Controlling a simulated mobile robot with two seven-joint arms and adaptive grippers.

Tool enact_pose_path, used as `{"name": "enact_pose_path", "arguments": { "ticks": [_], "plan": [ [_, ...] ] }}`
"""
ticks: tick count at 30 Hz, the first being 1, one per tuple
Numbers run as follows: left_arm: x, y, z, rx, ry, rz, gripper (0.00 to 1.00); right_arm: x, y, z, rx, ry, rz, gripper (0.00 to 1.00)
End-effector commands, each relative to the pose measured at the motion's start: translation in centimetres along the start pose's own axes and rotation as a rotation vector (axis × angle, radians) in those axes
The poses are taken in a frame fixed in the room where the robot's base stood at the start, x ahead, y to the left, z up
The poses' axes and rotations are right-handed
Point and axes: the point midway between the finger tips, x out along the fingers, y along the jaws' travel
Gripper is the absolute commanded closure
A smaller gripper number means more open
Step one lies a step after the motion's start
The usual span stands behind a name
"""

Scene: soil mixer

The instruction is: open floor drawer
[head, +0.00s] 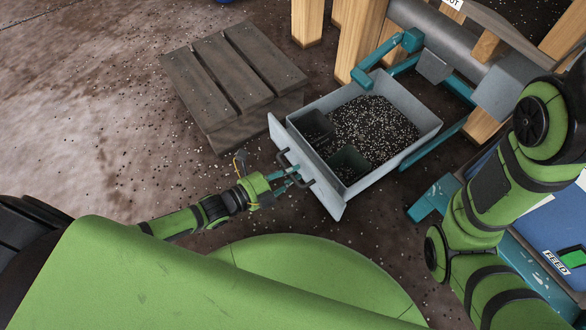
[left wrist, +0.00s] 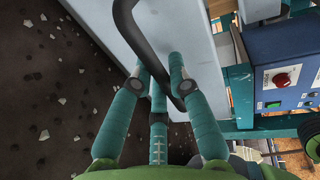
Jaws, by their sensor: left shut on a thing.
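The floor drawer (head: 375,178) is a grey metal box low on the ground, extended out from the teal frame of the machine. It holds dark speckled soil and two small square containers, one black (head: 312,128) and one green (head: 349,166). Its front panel (head: 332,198) carries a dark handle (head: 284,157). My left gripper (head: 291,178) is at this handle, shut on it. In the left wrist view the curved dark handle (left wrist: 130,35) passes between the teal fingers (left wrist: 160,78), beside the pale front panel (left wrist: 190,40). My right arm shows at the right; its gripper is out of view.
A dark wooden pallet (head: 235,78) lies on the ground behind and left of the drawer. Wooden posts (head: 357,40) and the machine's grey cylinder (head: 440,38) stand behind it. A blue panel (head: 560,235) is at the right. The ground at the left is open.

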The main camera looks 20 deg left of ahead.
Motion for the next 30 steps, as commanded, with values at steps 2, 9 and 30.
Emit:
{"name": "enact_pose_path", "arguments": {
  "ticks": [2,9,30],
  "plan": [
    [-2.0,0.0,0.0,-0.003,-0.002,0.012,1.00,1.4,0.4,0.5,-0.005,0.000,-0.004,0.60],
    [-4.4,0.8,0.0,-0.001,0.001,0.006,1.00,1.2,1.1,1.2,-0.022,-0.015,-0.004,0.60],
    [-4.3,0.9,0.0,-0.001,0.001,0.004,0.57,1.1,0.8,1.0,-0.012,-0.011,-0.005,0.60]
  ]
}}
